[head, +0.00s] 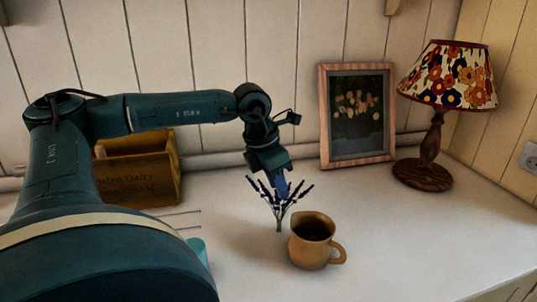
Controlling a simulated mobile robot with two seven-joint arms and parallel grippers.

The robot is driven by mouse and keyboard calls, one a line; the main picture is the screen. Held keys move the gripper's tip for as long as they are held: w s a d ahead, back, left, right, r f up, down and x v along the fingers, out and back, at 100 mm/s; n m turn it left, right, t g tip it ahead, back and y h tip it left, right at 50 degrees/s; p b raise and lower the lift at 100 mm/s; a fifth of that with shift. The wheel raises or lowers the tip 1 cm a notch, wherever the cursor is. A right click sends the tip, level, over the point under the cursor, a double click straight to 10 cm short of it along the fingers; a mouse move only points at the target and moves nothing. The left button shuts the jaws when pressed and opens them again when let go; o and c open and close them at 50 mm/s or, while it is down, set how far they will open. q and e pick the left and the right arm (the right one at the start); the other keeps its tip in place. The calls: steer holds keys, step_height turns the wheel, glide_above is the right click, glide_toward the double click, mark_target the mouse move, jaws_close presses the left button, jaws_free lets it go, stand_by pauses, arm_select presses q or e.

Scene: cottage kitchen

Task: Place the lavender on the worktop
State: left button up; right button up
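The lavender (279,217) is a small bunch of dark purple sprigs fanning upward from thin green stems. It is upright behind and left of a tan jug (312,243), apart from the jug's mouth. My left gripper (281,190) points down from above, with its fingers among the flower heads. Whether the fingers are closed on the lavender is hidden by the angle. The stem ends are close to the white worktop (400,235); I cannot tell whether they touch it. My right gripper is out of view.
A wooden crate (145,178) with lettering stands behind my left arm. A framed picture (357,115) leans at the back wall beside a lamp (425,165) with a floral shade. The worktop is clear at the right front. A teal object (200,251) is partly hidden by my arm.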

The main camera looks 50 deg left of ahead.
arm_select(q)
steer(key=v, duration=0.9)
steer(key=shift+s, duration=0.1)
